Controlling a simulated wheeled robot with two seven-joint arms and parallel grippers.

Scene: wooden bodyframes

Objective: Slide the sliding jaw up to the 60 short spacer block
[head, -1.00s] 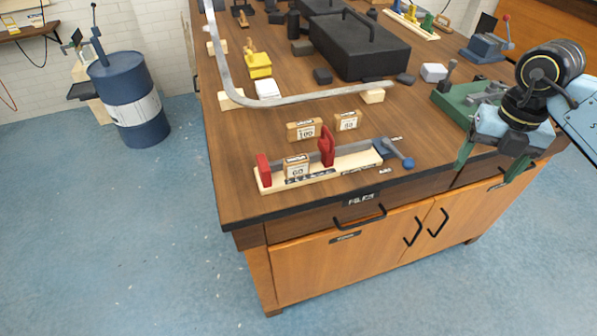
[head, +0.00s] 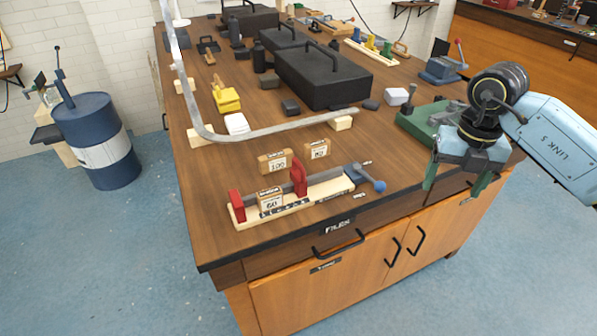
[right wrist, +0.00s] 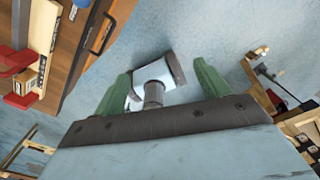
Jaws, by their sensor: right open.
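The 60 short spacer block (head: 270,201) is a small tan block with a white label, standing on the pale wooden base (head: 325,190) of the vise. It is close beside the red fixed jaw (head: 237,206) at the left end. The red sliding jaw (head: 299,180) stands to the right of the block, with a visible gap between them. A blue-grey lever with a round knob (head: 379,186) is at the right end. My right gripper (head: 455,182) is open and empty, right of the vise near the bench's front edge. Its green fingers also show in the right wrist view (right wrist: 162,85). My left gripper is not in view.
The 100 block (head: 275,163) and the 80 block (head: 317,149) stand behind the vise. A bent metal bar (head: 275,130) on wooden supports lies farther back. A black toolbox (head: 320,80) and a green-based tool (head: 420,122) are also on the bench. The bench front left is clear.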

